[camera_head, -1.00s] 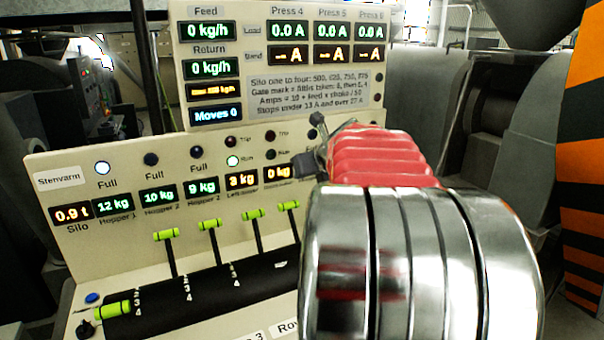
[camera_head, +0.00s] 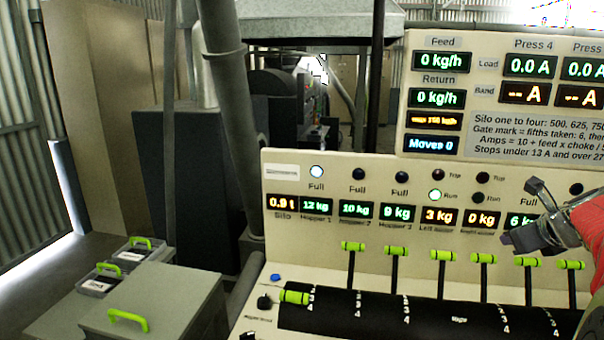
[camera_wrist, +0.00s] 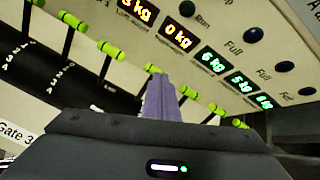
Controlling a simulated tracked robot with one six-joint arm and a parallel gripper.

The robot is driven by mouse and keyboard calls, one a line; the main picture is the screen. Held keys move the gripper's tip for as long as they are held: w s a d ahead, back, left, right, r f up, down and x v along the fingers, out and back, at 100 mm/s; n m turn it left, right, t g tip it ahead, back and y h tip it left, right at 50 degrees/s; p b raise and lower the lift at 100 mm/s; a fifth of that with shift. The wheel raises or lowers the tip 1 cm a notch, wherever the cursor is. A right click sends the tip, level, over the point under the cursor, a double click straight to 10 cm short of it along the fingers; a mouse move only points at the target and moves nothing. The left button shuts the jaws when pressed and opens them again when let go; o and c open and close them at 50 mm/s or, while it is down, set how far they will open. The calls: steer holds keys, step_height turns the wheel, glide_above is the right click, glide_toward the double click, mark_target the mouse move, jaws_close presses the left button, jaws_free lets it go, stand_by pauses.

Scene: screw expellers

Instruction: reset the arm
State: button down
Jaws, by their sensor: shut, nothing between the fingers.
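My gripper (camera_head: 522,232) is at the right edge of the head view, in front of the console panel, with part of the red arm section behind it. In the wrist view my gripper (camera_wrist: 158,92) shows its narrow grey-purple fingers together, with nothing between them. They point towards the lever row and the weight displays. From these views I cannot tell whether the fingers touch the console. Most of my arm is outside the head view.
The cream console (camera_head: 330,240) carries a row of green-tipped levers (camera_head: 397,247) below lit displays. A taller display panel (camera_head: 490,90) stands behind it. Grey boxes with green handles (camera_head: 128,320) stand at the lower left. A grey pipe (camera_head: 225,110) rises behind the console.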

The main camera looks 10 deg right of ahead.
steer(key=s+a+f+n+g+y, duration=0.1)
steer(key=s+a+f+n+g, duration=0.2)
steer(key=a+n, duration=0.6)
steer(key=s+a+f+n+g+y, duration=0.1)
steer(key=s+a+f+n+y, duration=0.1)
steer(key=s+a+f+n, duration=0.4)
steer(key=s+a+n, duration=0.4)
steer(key=a+n, duration=0.6)
steer(key=a, duration=0.3)
steer(key=s+a+f+n, duration=0.1)
steer(key=s+a+n, duration=0.3)
steer(key=a+n, duration=0.6)
steer(key=a, duration=0.3)
steer(key=shift+a+f+y, duration=0.3)
steer(key=shift+s, duration=0.1)
